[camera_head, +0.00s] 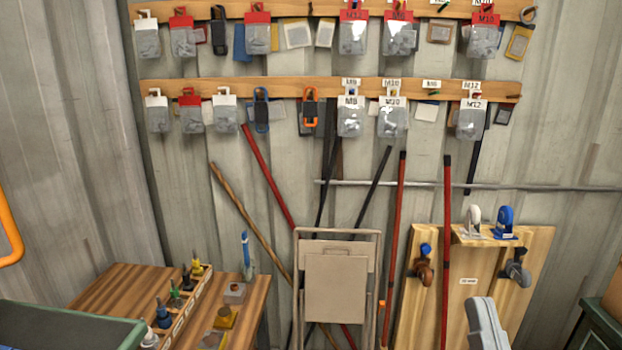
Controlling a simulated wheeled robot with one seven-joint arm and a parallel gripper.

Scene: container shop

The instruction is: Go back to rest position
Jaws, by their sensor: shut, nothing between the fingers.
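My gripper is not in view in the head view. The task names no other object. The view faces a corrugated metal wall (225,185) with two wooden rails, an upper rail (290,10) and a lower rail (236,88). Clear bags with red or white tops, carabiners and small cards hang from both rails.
A wooden table (110,288) at lower left holds a rack (190,308) of small bottles. A folded beige chair (336,285), several leaning poles and a wooden board (530,262) with casters stand against the wall.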

